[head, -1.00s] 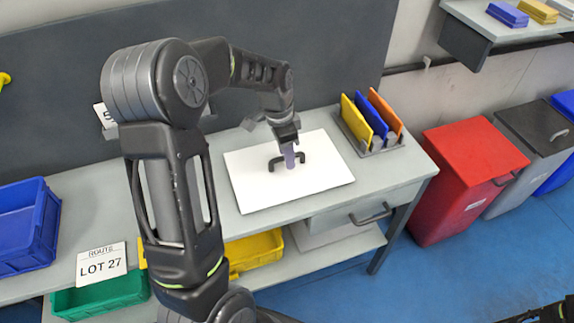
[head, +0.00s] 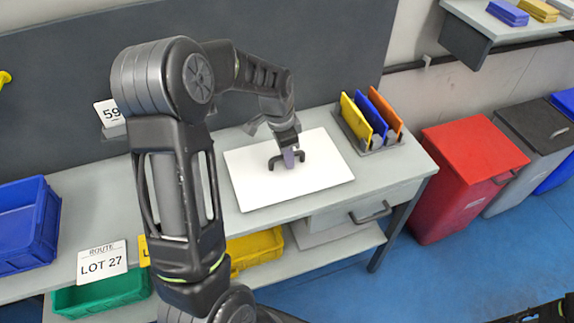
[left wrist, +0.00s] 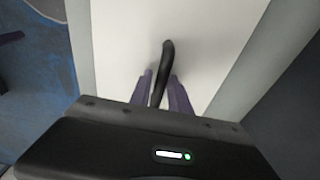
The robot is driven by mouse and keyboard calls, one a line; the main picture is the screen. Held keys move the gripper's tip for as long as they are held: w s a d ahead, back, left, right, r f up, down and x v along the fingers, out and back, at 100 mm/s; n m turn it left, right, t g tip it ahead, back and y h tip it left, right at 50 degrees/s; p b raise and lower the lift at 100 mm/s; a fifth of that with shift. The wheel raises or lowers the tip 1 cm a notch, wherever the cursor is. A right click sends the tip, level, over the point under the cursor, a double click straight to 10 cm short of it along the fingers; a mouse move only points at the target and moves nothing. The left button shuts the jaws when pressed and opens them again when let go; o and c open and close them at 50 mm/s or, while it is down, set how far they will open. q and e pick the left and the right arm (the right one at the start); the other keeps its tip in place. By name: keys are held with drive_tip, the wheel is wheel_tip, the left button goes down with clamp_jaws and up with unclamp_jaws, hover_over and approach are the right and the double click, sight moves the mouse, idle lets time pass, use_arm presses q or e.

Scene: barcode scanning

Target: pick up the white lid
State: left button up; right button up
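The white lid (head: 310,187) is a flat white panel with a black arched handle (head: 274,161), lying on the grey bench. It fills much of the left wrist view (left wrist: 205,40). My left gripper (head: 289,160) is down at the handle. In the left wrist view its two purple fingers (left wrist: 161,92) stand one on each side of the black handle (left wrist: 167,58). Narrow gaps show between fingers and handle, so it looks open around the handle. The lid lies flat. What is under the lid is hidden. My right gripper is not seen.
A rack with yellow, blue and orange panels (head: 372,120) stands right of the lid. A blue bin (head: 28,225) and a LOT 27 sign (head: 102,263) are at left. Green and yellow bins sit below. A red bin (head: 465,180) stands on the floor at right.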

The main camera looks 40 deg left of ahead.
use_arm(q)
clamp_jaws()
idle(1.0)
